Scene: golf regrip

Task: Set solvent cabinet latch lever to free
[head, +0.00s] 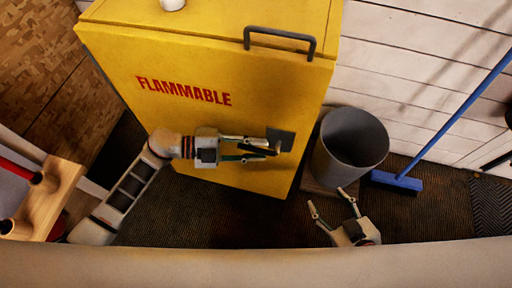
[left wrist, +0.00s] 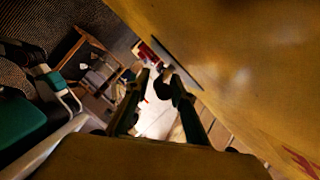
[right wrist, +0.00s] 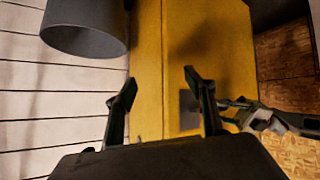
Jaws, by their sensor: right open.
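The yellow solvent cabinet (head: 200,60) has red FLAMMABLE lettering on its front. A dark latch plate (head: 280,139) sits near the front's right edge; it also shows in the right wrist view (right wrist: 188,108). A dark latch lever (head: 258,151) seems to stand out from it, partly hidden by my fingers. My left gripper (head: 266,148) is at the plate, its fingers either side of the lever. In the left wrist view its fingertips (left wrist: 160,80) are close together with a dark piece between them; firm contact cannot be made out. My right gripper (head: 334,207) is open and empty, below the grey bin.
A grey bin (head: 352,140) stands right of the cabinet. A blue broom (head: 398,181) leans on the white plank wall (head: 410,50). A grey handle bar (head: 280,36) is on the cabinet top. A wooden rack (head: 45,200) is at the left.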

